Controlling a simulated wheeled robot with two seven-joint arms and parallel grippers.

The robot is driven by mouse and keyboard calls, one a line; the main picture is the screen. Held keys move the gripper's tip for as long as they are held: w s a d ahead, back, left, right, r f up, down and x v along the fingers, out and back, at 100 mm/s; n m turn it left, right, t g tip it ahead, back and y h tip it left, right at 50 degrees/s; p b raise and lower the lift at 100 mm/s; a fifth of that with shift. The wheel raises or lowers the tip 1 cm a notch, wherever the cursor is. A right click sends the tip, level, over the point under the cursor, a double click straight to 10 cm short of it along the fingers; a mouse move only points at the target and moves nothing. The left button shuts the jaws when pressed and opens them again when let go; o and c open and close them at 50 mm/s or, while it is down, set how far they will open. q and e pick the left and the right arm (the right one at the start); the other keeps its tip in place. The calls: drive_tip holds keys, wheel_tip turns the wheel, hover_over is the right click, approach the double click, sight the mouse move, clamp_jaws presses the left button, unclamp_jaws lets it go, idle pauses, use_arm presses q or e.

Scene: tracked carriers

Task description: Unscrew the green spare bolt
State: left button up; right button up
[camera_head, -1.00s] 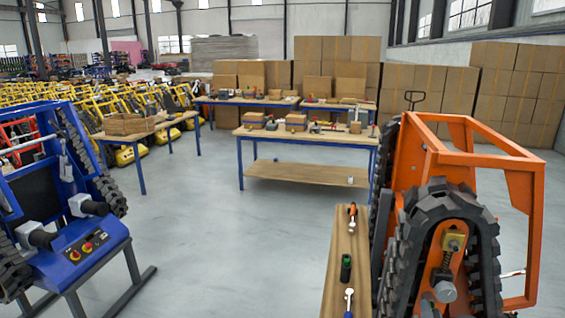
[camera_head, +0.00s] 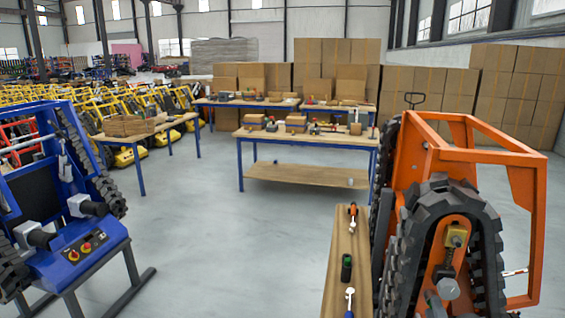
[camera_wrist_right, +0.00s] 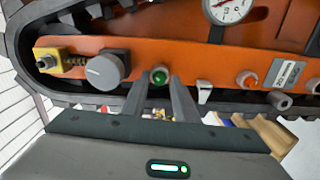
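The green spare bolt (camera_wrist_right: 159,76) shows end-on in the right wrist view, set in the orange side frame of a tracked carrier (camera_wrist_right: 205,80). My right gripper (camera_wrist_right: 160,84) is in front of it, with one finger to each side of the bolt. The fingers stand apart, and a narrow gap seems to show between them and the bolt. In the head view the orange carrier (camera_head: 412,185) stands at the right; I cannot make out the green bolt or my right gripper clearly there. My left gripper is in neither view.
A grey knob (camera_wrist_right: 104,71), a yellow tensioner block (camera_wrist_right: 47,60) and a gauge (camera_wrist_right: 228,8) are near the bolt. A narrow wooden bench (camera_head: 340,250) with tools stands left of the carrier. A blue carrier (camera_head: 95,260) is at left; the floor between is clear.

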drive_tip(key=shift+m, duration=0.7)
drive_tip(key=m+p, duration=0.1)
drive_tip(key=m, duration=0.8)
drive_tip(key=shift+m+p, duration=0.3)
drive_tip(key=shift+m, duration=0.1)
drive_tip(key=shift+r+p, duration=0.1)
drive_tip(key=shift+p, duration=0.2)
